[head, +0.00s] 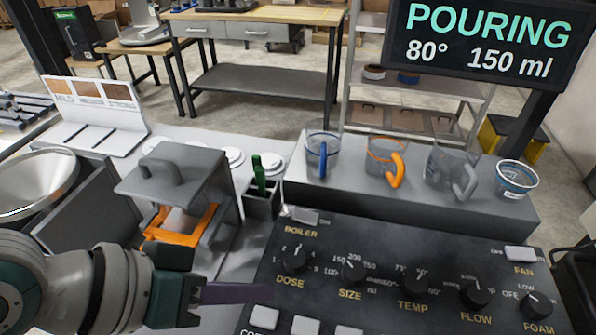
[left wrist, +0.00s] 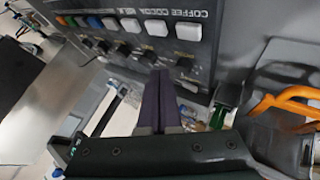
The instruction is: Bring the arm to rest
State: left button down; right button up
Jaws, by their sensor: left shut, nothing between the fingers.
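My left gripper (head: 238,293) reaches in from the left in the head view, just left of the control panel (head: 380,285). Its purple fingers are shut together with nothing between them. In the left wrist view the closed fingers (left wrist: 158,103) point toward the panel's row of knobs and white buttons (left wrist: 155,27). I cannot tell whether the fingertips touch the panel. The right gripper does not show in either view.
A grey box with an orange frame (head: 180,190) stands behind my left gripper. A small holder with a green-handled tool (head: 261,178) is beside it. Several cups, one with an orange handle (head: 386,158), stand on a grey ledge (head: 330,190). A screen (head: 485,45) reads POURING, 80°, 150 ml.

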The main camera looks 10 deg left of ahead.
pick_arm(q)
jog(key=s+a+r+g+y+p, duration=0.2)
jog(key=s+a+r+y, duration=0.6)
jog(key=s, duration=0.4)
notch_tip(320, 180, up, 29)
jog(key=m+h+p, duration=0.1)
jog(key=p, duration=2.8)
jog(key=shift+w+a+p, duration=0.3)
jog(key=shift+w, duration=0.1)
